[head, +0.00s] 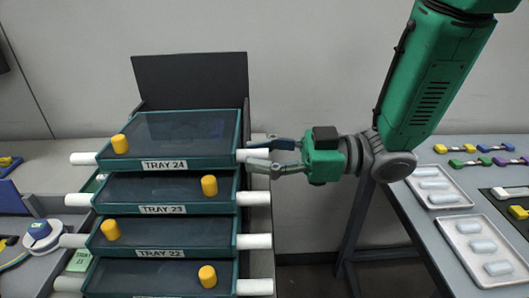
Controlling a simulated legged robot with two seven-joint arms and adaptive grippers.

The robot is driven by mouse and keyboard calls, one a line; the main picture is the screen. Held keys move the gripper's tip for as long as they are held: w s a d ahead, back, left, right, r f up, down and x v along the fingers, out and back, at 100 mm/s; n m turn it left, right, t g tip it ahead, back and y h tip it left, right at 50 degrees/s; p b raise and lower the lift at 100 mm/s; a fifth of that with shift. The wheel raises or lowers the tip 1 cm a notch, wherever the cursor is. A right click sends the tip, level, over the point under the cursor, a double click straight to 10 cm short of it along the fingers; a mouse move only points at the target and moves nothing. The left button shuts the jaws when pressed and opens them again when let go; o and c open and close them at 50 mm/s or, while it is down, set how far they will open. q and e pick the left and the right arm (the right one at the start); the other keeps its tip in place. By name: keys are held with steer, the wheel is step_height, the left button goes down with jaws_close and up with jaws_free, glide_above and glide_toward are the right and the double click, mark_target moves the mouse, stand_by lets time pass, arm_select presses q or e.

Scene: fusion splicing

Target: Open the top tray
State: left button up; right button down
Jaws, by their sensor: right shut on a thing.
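The top tray (180,140), labelled TRAY 24, is a dark green tray at the top of the stack. It has a yellow knob (119,144) at its front left. White cylindrical handles stick out at its left (84,158) and right sides. My green right gripper (258,154) reaches in from the right, its fingers shut on the right white handle (243,155) and partly covering it. My left gripper is not in view.
Below are TRAY 23 (163,209), TRAY 22 (160,253) and another tray, each with a yellow knob and white side handles. A black panel (190,79) stands upright behind the stack. The right table (412,226) holds metal trays with white pieces and coloured parts.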

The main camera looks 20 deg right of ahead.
steer(key=w+r+m+p, duration=0.5)
steer(key=r+m+p, duration=0.45)
steer(key=p, duration=0.95)
steer(key=w+d+r+m+p, duration=0.2)
steer(key=w+m+p, duration=0.1)
steer(key=w, duration=0.3)
steer(key=w+d+r+m+p, duration=0.1)
steer(key=w+d+m+p, duration=0.1)
steer(key=w, duration=0.4)
steer(key=shift+w+r+m+p, duration=0.2)
steer(key=shift+r+m+p, duration=0.25)
steer(key=shift+m, duration=0.7)
steer(key=shift+f, duration=0.1)
